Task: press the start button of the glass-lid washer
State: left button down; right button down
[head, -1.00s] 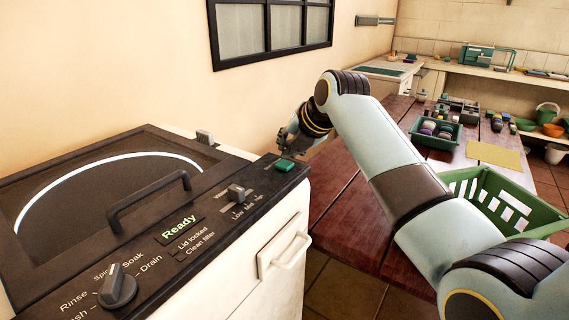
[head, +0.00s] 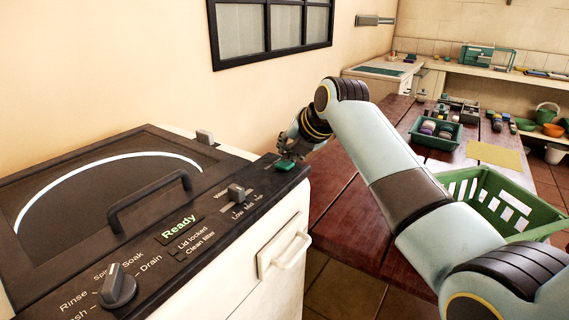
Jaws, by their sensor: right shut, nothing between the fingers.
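The glass-lid washer (head: 225,266) stands at the left, its dark lid (head: 110,195) down with a black bar handle (head: 150,200) across it. Its display (head: 180,227) reads "Ready". The green start button (head: 285,165) sits at the far right end of the dark control panel. My right gripper (head: 287,155) is shut and empty, its fingertips just above the button's far edge. I cannot tell whether they touch it. My left gripper is not in view.
A wooden table (head: 345,212) to the right holds a green basket (head: 515,222) and a green tray (head: 414,138) of small items. A window (head: 272,30) is on the wall behind.

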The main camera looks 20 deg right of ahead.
jog(key=shift+f, duration=0.4)
dwell(0.7)
jog(key=shift+r, duration=0.1)
jog(key=shift+r+p, duration=0.85)
jog(key=shift+p, duration=0.05)
notch_tip(320, 180, up, 5)
jog(key=p, duration=0.5)
jog(key=shift+r, duration=0.1)
